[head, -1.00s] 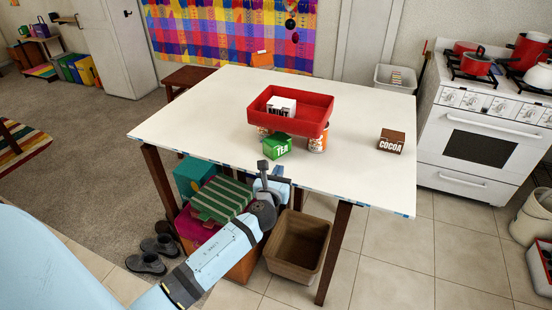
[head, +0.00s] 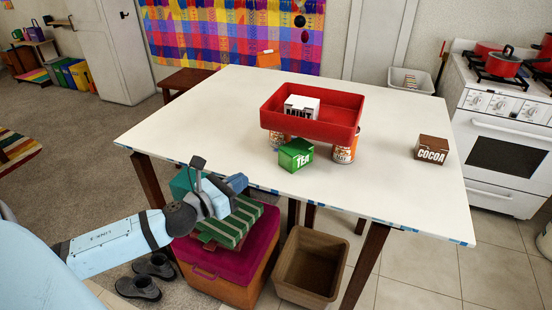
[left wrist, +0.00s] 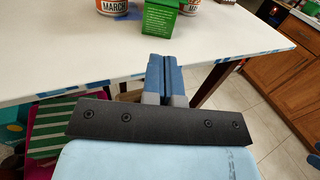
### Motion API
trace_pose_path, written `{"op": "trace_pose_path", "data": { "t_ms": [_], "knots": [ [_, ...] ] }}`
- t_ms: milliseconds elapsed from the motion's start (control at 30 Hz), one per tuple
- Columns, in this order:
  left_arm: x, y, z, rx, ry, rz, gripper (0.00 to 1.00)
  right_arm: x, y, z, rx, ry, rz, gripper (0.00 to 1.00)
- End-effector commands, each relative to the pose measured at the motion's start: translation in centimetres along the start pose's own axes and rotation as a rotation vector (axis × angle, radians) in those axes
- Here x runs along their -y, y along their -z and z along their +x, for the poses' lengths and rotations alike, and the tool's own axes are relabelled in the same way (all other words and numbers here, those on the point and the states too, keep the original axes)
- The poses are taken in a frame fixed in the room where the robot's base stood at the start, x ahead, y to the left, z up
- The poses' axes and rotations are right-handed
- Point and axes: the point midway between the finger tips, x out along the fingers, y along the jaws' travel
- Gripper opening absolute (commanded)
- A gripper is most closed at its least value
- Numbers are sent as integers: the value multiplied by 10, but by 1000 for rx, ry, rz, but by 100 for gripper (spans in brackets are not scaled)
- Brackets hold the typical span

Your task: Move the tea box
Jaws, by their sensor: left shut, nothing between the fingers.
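The green tea box (head: 296,153) stands on the white table (head: 210,130), in front of a red tray (head: 310,128). The tray is raised on cans (head: 345,149) and holds a white box labelled MINT (head: 301,106). In the left wrist view the tea box (left wrist: 160,20) shows its side at the top, between two cans (left wrist: 112,6). My left gripper (head: 236,182) is shut and empty at the table's front edge, to the left of the tea box and apart from it. Its fingers (left wrist: 165,72) are together in the left wrist view. My right gripper is not in view.
A brown cocoa box (head: 431,150) stands on the table at the right. Below the front edge are a magenta-topped orange crate (head: 225,265) with a green striped thing on it and an empty brown bin (head: 310,262). The table's left part is clear.

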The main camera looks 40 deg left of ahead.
Motion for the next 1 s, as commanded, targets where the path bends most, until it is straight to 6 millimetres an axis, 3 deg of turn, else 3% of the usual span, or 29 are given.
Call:
{"op": "trace_pose_path", "data": {
  "t_ms": [700,1000],
  "knots": [
    [-1,-2,112,3,-3,2,0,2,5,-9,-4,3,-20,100],
    [-1,-1,131,1,-2,2,0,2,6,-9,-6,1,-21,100]
  ]
}}
